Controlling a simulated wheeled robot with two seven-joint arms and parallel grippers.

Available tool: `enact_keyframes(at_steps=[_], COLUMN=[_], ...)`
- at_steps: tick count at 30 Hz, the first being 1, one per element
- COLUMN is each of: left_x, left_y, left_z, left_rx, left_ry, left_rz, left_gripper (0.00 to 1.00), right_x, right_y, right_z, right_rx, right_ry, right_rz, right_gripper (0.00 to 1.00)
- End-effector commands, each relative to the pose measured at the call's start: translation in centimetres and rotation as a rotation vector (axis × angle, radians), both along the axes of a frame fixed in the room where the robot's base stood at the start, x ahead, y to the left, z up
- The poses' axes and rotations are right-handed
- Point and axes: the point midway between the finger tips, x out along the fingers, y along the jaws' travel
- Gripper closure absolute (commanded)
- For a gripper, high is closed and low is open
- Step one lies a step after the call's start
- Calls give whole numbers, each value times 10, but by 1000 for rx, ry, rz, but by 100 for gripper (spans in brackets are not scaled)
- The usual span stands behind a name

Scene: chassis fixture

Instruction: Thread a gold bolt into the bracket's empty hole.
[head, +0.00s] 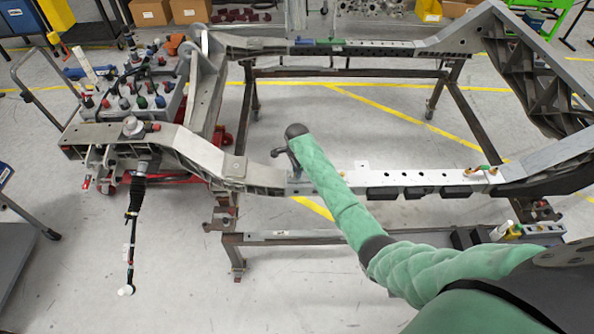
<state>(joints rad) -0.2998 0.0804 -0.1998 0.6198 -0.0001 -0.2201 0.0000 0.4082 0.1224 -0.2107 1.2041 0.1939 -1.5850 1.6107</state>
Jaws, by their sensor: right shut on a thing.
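The chassis's near rail (400,179) runs across the picture, with a pale plate and dark blocks along its right half. My right gripper (292,168) is at the end of the green-sleeved arm, over the left end of this pale section. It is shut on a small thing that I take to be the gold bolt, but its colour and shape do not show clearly. I cannot tell whether it touches the rail. The bracket's empty hole cannot be made out at this size; my arm hides part of the rail. My left gripper is not in view.
Small gold and green pieces (485,170) sit on the rail's right part. A dark steel stand (300,238) holds the chassis. The far rail (370,47) crosses behind; open floor lies between the rails.

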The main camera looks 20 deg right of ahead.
Motion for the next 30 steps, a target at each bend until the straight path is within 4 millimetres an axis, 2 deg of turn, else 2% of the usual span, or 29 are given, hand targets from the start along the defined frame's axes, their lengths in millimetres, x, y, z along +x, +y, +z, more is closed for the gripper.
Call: enact_keyframes(at_steps=[5, 6, 9, 20, 30], left_x=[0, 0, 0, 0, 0], left_y=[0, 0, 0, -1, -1], left_z=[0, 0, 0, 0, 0], left_rx=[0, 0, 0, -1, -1], left_ry=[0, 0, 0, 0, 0], left_rz=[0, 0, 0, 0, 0], left_gripper=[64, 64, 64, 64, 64], right_x=[-1, -1, -1, 0, 0], right_y=[0, 0, 0, 0, 0], right_z=[-2, -2, -2, 2, 24], right_rx=[0, 0, 0, 0, 1], right_ry=[3, 3, 3, 0, 1], right_rz=[1, 1, 2, 3, 3], right_gripper=[100, 77, 57, 57, 57])
